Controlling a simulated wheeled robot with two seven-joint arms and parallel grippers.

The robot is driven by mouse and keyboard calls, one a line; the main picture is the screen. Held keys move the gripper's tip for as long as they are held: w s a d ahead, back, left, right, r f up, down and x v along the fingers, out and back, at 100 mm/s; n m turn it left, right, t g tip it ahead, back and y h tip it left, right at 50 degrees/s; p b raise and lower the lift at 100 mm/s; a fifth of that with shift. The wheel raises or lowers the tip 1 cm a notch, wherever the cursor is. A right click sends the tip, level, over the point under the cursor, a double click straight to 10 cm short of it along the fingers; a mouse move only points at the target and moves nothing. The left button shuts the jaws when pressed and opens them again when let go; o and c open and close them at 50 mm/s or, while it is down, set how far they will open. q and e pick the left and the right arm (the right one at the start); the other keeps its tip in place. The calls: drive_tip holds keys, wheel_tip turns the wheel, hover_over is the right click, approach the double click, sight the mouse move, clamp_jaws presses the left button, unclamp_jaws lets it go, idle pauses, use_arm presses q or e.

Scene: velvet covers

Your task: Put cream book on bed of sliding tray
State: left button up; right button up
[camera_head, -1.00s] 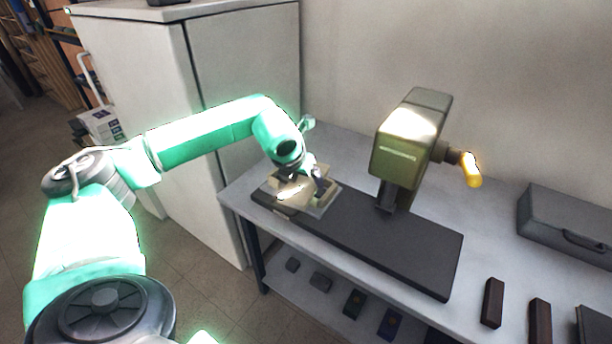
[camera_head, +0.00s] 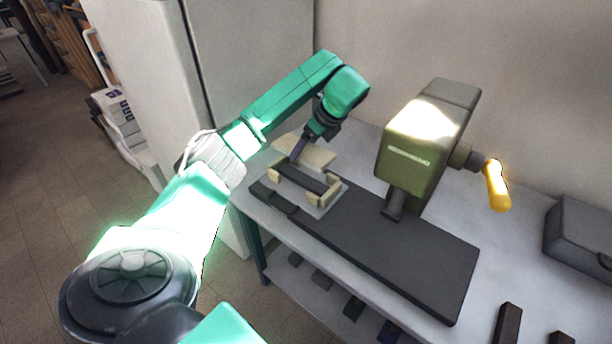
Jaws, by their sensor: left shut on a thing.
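The cream book (camera_head: 313,155) is a flat pale slab at the far side of the sliding tray (camera_head: 326,207). My left gripper (camera_head: 299,149) points down at the book and is shut on it; its fingertips are small and dark, partly merging with the book. The tray sits at the left end of a long dark base (camera_head: 400,252). It has a pale plate, cream corner pieces and a dark bed (camera_head: 304,179) that shows bare. I cannot tell how high the book is above the table. My right gripper is not in view.
An olive press head (camera_head: 425,135) with a yellow handle (camera_head: 496,186) stands over the base, right of the tray. A grey case (camera_head: 580,232) and dark bars (camera_head: 507,324) are on the table at right. A white cabinet (camera_head: 250,60) stands behind at left.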

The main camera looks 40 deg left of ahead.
sight(311, 152)
use_arm(q)
wheel_tip(311, 152, down, 4)
drive_tip(key=shift+f+b, duration=0.1)
drive_tip(key=shift+b, duration=0.4)
wheel_tip(311, 152, down, 4)
drive_tip(key=shift+s+f+p, duration=0.1)
drive_tip(key=shift+f+p, duration=0.05)
drive_tip(key=shift+p, duration=0.7)
drive_tip(key=shift+f, duration=0.35)
drive_tip(key=shift+c, duration=0.8)
drive_tip(key=o, duration=1.4)
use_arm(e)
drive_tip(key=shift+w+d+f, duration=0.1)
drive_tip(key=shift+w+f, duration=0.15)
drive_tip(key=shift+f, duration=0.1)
use_arm(q)
drive_tip(key=v, duration=0.5)
drive_tip(key=shift+r+b, duration=0.3)
drive_tip(key=shift+b, duration=0.1)
drive_tip(key=p+v, duration=0.4)
drive_tip(key=v, duration=0.2)
drive_tip(key=shift+d+r, duration=0.2)
drive_tip(key=shift+r, duration=0.05)
drive_tip(key=shift+f, duration=0.1)
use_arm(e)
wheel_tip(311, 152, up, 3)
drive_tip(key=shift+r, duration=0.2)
